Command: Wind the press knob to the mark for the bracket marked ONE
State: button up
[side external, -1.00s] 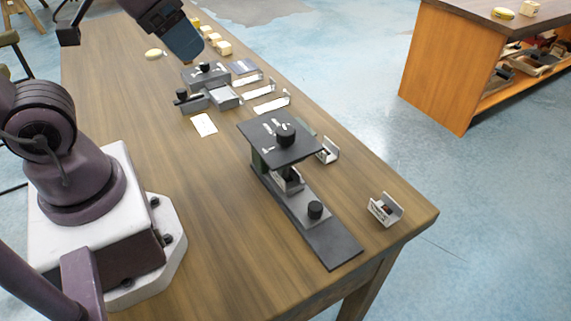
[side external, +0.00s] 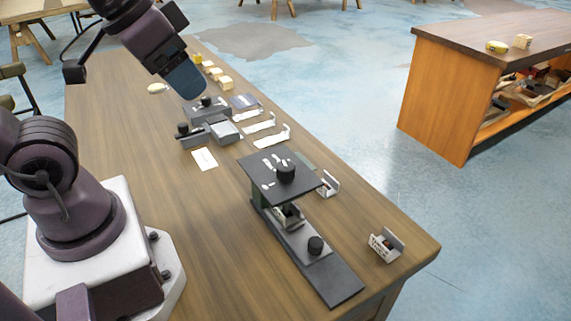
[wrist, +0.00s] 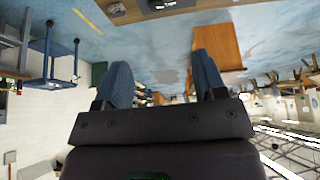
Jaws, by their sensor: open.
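The press (side external: 262,181) is a dark stand with a flat top plate bearing white marks. A black press knob (side external: 286,172) stands on that plate; its pointer and the labels are too small to read. A bracket (side external: 289,215) sits under the plate. A bracket with unreadable lettering (side external: 384,245) stands near the table's front right corner, and another bracket (side external: 328,185) is right of the press. My gripper (side external: 188,82) is above the far part of the table, away from the press. In the wrist view its blue fingers (wrist: 164,82) are apart and empty.
Grey fixtures with black knobs (side external: 207,113) and flat metal brackets (side external: 270,137) lie beyond the press. A white card (side external: 204,159) lies nearby. Several pale blocks (side external: 217,74) are at the far edge. The wooden table (side external: 215,225) is clear left of the press.

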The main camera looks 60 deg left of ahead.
jog(key=g, duration=0.6)
send_near(285, 166)
notch_tip(285, 166, down, 10)
jog(key=shift+s+f, duration=0.1)
